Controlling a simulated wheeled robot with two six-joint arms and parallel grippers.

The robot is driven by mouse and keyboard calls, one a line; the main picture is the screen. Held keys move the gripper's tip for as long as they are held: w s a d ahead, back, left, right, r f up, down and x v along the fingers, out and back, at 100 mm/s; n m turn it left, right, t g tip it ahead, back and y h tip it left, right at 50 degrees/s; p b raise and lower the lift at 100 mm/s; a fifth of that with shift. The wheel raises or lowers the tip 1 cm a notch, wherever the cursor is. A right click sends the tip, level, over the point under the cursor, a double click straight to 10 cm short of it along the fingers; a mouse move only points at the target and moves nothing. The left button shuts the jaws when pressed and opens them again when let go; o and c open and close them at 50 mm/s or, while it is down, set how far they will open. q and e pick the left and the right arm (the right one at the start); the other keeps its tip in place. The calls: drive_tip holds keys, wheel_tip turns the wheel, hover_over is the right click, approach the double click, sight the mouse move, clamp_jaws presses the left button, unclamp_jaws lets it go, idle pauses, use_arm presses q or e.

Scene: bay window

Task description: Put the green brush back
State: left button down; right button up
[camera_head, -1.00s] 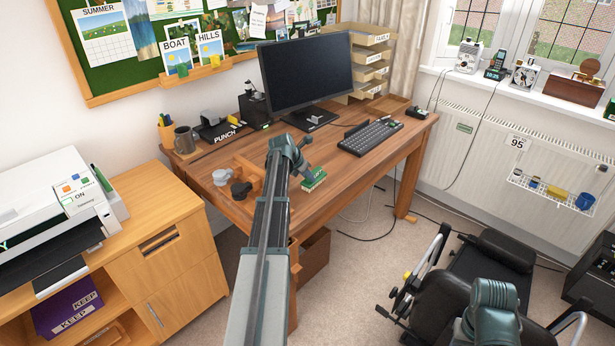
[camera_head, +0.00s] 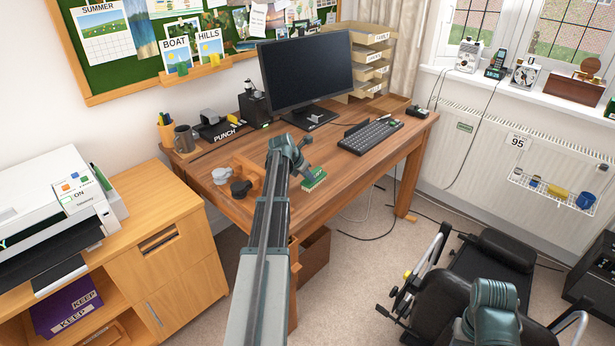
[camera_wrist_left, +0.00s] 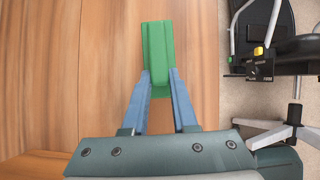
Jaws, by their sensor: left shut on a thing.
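The green brush (camera_head: 313,178) is at the front edge of the wooden desk in the head view, with pale bristles along its lower side. My left gripper (camera_head: 306,168) is shut on it. In the left wrist view the green brush (camera_wrist_left: 157,52) sits between the two blue-grey fingertips of my left gripper (camera_wrist_left: 158,78), with the desk top below. I cannot tell whether the bristles touch the desk. My right arm shows only in part at the bottom right of the head view, and its gripper is not seen.
A monitor (camera_head: 306,72) and a keyboard (camera_head: 370,136) stand behind and right of the brush. Grey headphones or similar round items (camera_head: 240,188) lie to the left by a wooden holder. A mug (camera_head: 185,139) stands at the far left. A black chair (camera_head: 487,268) is at the right.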

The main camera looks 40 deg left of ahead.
use_arm(q)
drive_tip(key=shift+f, duration=0.1)
drive_tip(key=c, duration=0.6)
unclamp_jaws()
drive_tip(key=p+v, duration=1.1)
drive_tip(key=v, duration=0.3)
drive_tip(key=shift+f, duration=0.1)
